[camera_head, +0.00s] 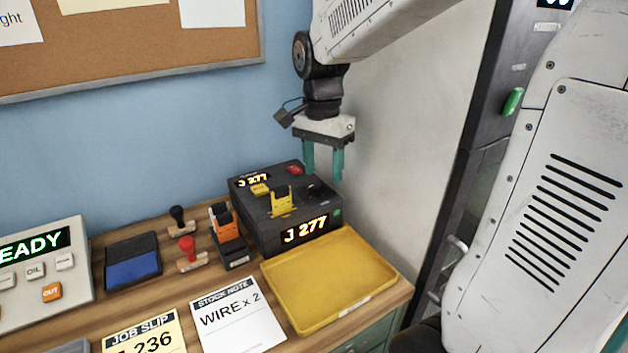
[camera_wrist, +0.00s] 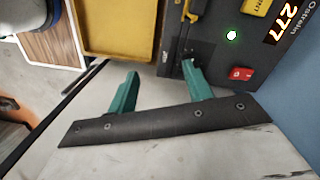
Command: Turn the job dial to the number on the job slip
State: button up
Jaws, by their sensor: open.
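The black job box (camera_head: 275,226) stands at the back of the bench, and its displays read J 277. A dark round knob (camera_head: 315,190), which looks like the job dial, is on its top at the right. The yellow job slip (camera_head: 150,340) at the bottom edge is cut off; its number shows as 236. My gripper (camera_head: 323,173) is open and empty, pointing down above the right end of the box, by the knob. In the wrist view its green fingers (camera_wrist: 160,70) are apart, with the box (camera_wrist: 225,60) beyond; the knob is hard to make out there.
A yellow tray (camera_head: 330,275) sits in front of the box. Left of the box are an orange-and-black stamp (camera_head: 226,235), two hand stamps, a blue pad (camera_head: 133,268) and a READY panel (camera_head: 40,275). A white stock note (camera_head: 238,318) lies in front. A wall is close behind.

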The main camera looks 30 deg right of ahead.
aim_at(314, 185)
jog(key=w+m, duration=0.1)
jog(key=m, duration=0.1)
jog(key=w+m, duration=0.2)
jog(key=w+d+r+m, duration=0.1)
jog(key=m, duration=0.1)
jog(key=shift+w+t, duration=0.25)
jog(key=shift+t, duration=0.05)
jog(key=shift+w+r+m, duration=0.1)
jog(key=shift+r+m, duration=0.1)
jog(key=shift+m, duration=0.5)
jog(key=shift+f+m, duration=0.1)
jog(key=shift+m, duration=0.5)
notch_tip(314, 185, down, 8)
jog(key=shift+r, duration=0.15)
jog(key=c, duration=1)
